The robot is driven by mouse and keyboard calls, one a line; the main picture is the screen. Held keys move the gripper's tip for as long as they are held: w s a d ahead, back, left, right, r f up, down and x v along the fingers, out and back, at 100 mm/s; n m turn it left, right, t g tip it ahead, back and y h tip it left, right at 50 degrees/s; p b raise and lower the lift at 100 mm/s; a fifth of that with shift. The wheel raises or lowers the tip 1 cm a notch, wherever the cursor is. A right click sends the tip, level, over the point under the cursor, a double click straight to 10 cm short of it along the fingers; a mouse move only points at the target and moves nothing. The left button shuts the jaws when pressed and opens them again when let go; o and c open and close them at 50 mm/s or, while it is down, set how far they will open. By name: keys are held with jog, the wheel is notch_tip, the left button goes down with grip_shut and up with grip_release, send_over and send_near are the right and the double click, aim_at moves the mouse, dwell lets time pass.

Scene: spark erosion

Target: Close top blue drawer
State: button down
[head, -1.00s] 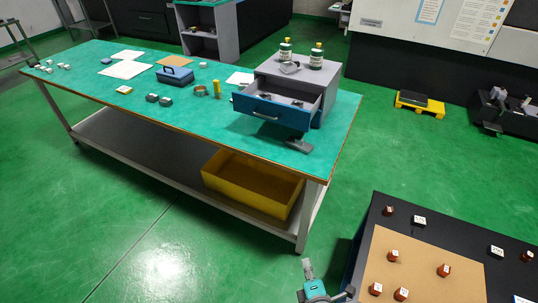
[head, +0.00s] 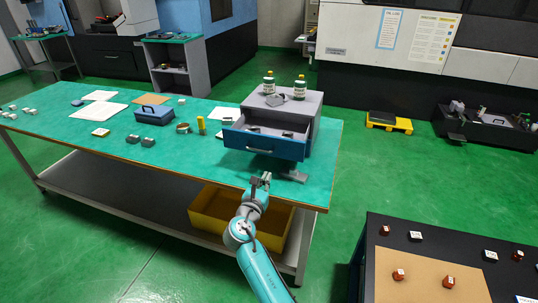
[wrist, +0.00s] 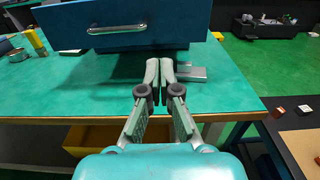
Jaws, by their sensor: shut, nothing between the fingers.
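The blue top drawer (head: 262,144) of the small grey cabinet (head: 312,122) is pulled out toward me, and small dark items lie inside it. Its blue front and grey bar handle (wrist: 117,29) fill the upper left of the wrist view. My gripper (head: 266,178) is just in front of and below the drawer front, near the table's front edge. In the wrist view my gripper (wrist: 160,68) has its fingertips together with nothing between them. The fingertips appear below the drawer front, right of the handle; I cannot tell whether they touch anything.
Two green-labelled bottles (head: 269,86) stand on the cabinet. A grey metal piece (head: 291,175) lies on the green table (head: 170,165) below the drawer. A blue toolbox (head: 153,111), papers and small parts lie to the left. A yellow bin (head: 205,210) sits on the lower shelf.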

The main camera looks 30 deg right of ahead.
send_near(280, 149)
jog(key=x, duration=0.7)
jog(key=shift+w, duration=0.1)
jog(key=shift+d, duration=0.1)
